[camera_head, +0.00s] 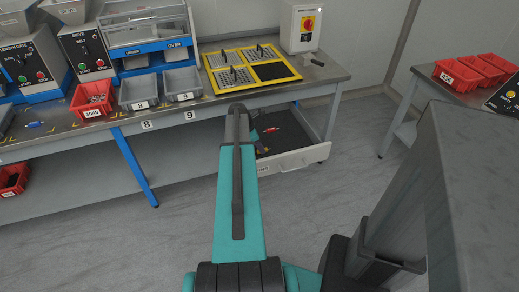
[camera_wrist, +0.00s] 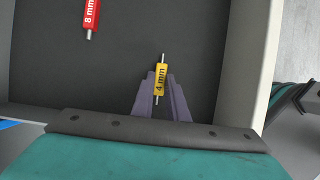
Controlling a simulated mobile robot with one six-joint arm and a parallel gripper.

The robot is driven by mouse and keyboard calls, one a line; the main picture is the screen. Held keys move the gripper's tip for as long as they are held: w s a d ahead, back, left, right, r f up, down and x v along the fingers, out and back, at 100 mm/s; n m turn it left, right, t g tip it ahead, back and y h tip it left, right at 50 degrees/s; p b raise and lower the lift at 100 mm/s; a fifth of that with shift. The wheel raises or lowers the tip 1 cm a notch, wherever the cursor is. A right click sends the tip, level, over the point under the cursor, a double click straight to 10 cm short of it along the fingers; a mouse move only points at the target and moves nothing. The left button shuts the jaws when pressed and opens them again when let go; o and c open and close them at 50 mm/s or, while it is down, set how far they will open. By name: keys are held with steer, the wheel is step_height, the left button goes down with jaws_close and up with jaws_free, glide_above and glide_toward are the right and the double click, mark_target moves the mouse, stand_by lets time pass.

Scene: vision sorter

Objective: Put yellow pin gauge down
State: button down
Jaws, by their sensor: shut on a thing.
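The yellow pin gauge (camera_wrist: 160,80), marked 4 mm, is a short yellow block with thin metal pins at both ends. My gripper (camera_wrist: 160,92) is shut on it, with the gauge between the two purple-grey fingers. It is over the dark floor of the open drawer (camera_head: 292,160); I cannot tell whether the gauge touches the floor. In the head view my arm hides most of the gripper. A red pin gauge (camera_wrist: 91,14), marked 8 mm, lies in the drawer up and left of the yellow one; it also shows in the head view (camera_head: 270,129).
The drawer's pale side wall (camera_wrist: 245,60) is close on the right of my gripper in the wrist view. Above the drawer is the workbench (camera_head: 205,108) with a yellow-framed tray (camera_head: 246,86) and grey bins (camera_head: 181,83). The drawer floor between the two gauges is clear.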

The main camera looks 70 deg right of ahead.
steer(key=c, duration=1.7)
jaws_free()
steer(key=shift+c, duration=0.2)
steer(key=shift+r, duration=0.15)
steer(key=v, duration=1.2)
steer(key=shift+s, duration=0.1)
